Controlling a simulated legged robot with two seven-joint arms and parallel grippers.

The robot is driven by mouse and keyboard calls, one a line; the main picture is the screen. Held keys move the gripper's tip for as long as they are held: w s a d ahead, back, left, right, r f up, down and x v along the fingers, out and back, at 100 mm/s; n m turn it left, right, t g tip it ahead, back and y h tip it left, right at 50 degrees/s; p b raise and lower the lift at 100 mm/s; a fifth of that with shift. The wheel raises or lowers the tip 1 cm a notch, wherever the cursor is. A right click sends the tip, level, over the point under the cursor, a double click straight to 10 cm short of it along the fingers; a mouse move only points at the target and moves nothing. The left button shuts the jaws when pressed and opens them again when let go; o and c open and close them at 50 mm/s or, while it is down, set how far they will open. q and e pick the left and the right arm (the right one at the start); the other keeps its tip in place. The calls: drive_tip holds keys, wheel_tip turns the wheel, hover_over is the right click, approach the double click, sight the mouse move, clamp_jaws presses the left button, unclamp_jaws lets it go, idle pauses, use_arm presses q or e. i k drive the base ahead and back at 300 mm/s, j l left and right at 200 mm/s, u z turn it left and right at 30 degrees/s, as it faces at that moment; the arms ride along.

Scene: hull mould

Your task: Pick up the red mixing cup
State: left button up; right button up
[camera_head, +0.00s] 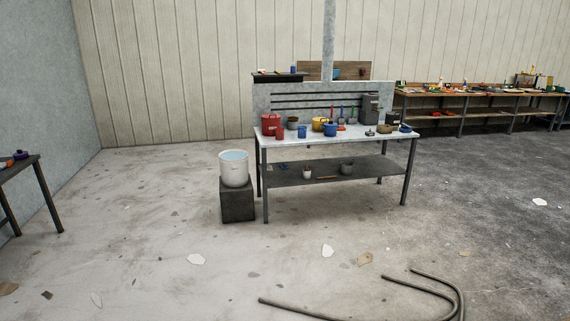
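A large red container (268,121) stands at the left end of the workbench top. A smaller red cup-like shape (280,132) shows against its front right side, near the bench's front edge. At this distance I cannot tell for sure which of the two is the mixing cup, or whether they touch. A blue cup (302,132) stands just to the right. Neither of my grippers shows in the head view.
The workbench (352,132) also holds a blue pot (330,129), a yellow pot and several small items. A white bucket (234,169) stands on a dark block (238,203) at its left. Bent pipes (410,285) and scraps lie on the otherwise open floor before me.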

sight(279, 131)
drive_tip(key=i, duration=2.75)
